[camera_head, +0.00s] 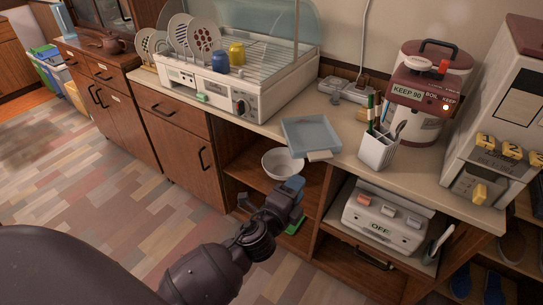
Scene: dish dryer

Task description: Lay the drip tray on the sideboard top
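The drip tray (311,133), a shallow pale blue-grey tray with a white tab at its front, is on the sideboard top (262,124) near the front edge. It appears to lie flat, with the tab at or just over the edge; exact contact there is unclear. My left gripper (294,187) is below and in front of the tray, apart from it, before the open shelf. Its fingers are small and seen from behind, so I cannot tell whether they are open. My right gripper is not in view.
The dish dryer (212,86) with plates and cups stands left of the tray. A white utensil holder (377,150) and a red-and-white water boiler (429,92) stand to its right. A white bowl (283,163) is on the shelf below, near my gripper.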

